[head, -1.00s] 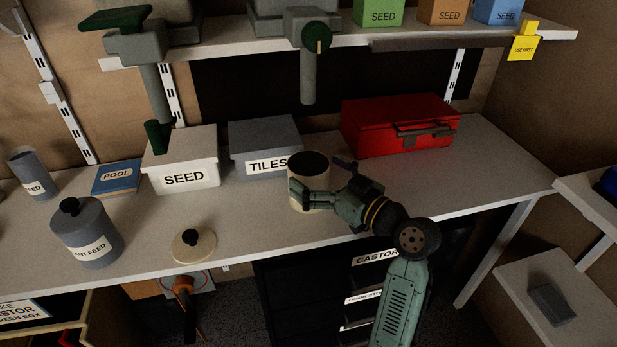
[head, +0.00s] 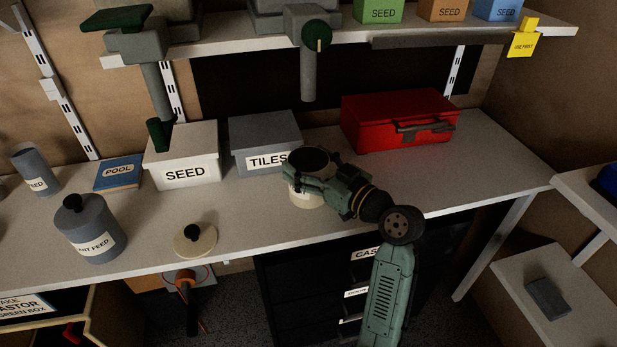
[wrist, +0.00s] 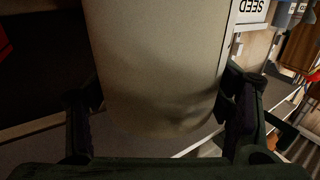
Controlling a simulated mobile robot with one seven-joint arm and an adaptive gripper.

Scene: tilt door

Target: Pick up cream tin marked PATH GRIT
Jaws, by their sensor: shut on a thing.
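The cream tin (head: 306,197) stands upright on the bench in the head view, open at the top with a dark inside. Most of its front and label is hidden behind my gripper (head: 303,184), so I cannot read the full marking. In the wrist view the tin (wrist: 160,65) fills the middle, with one finger of my gripper (wrist: 160,118) on each side. My gripper is shut on the tin around its body. A cream lid with a black knob (head: 195,240) lies on the bench to the left, apart from the tin.
A grey TILES box (head: 265,135) is just behind the tin, with a white SEED box (head: 181,165) to its left. A red case (head: 400,120) is at the back right. A grey PLANT FEED tin (head: 88,230) stands at left. The bench (head: 460,180) is clear on the right.

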